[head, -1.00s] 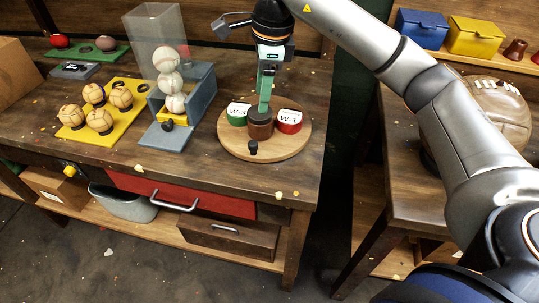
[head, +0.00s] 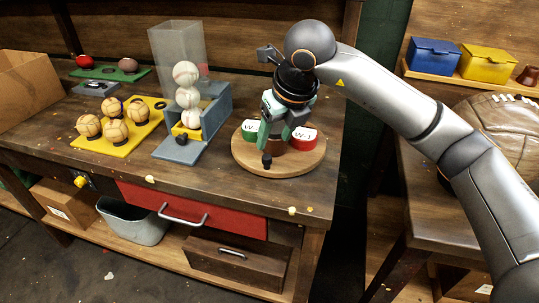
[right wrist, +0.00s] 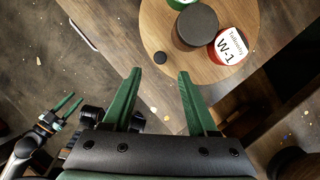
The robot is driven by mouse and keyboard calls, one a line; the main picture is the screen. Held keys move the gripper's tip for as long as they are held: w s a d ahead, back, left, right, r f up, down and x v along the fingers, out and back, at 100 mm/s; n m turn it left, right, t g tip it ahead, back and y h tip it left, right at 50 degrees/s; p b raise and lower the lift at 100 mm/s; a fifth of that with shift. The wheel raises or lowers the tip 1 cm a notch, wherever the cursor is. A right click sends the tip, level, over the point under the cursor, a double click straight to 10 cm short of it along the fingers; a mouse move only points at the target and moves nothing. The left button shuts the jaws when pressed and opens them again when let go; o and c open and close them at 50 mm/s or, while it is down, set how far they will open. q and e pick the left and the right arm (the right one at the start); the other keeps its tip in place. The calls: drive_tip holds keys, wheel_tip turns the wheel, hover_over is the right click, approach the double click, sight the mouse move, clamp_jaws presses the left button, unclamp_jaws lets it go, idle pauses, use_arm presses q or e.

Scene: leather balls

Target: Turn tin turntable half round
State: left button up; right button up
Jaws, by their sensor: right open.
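The tin turntable (head: 300,163) is a round wooden disc near the table's right front corner. It carries a green tin (head: 250,131), a red tin (head: 303,139) with a white W-1 label and a brown central post (right wrist: 195,27). A small black knob (head: 267,160) stands on its front rim. My right gripper (head: 279,124) is open and empty above the turntable. In the right wrist view its fingertips (right wrist: 158,74) point at the knob (right wrist: 160,58), which shows just beyond the gap between them. My left gripper (right wrist: 67,108) shows open and empty at the left there.
Left of the turntable stands a grey dispenser (head: 215,110) with stacked baseballs. A yellow tray (head: 125,142) holds several tan balls. A red drawer (head: 190,210) is under the tabletop. A large brown ball (head: 500,130) stands at right.

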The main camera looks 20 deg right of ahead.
sight(267, 157)
drive_tip(key=x, duration=0.7)
drive_tip(key=shift+w+f, duration=0.15)
drive_tip(key=shift+f, duration=0.15)
drive_tip(key=shift+c, duration=0.2)
clamp_jaws()
idle(0.8)
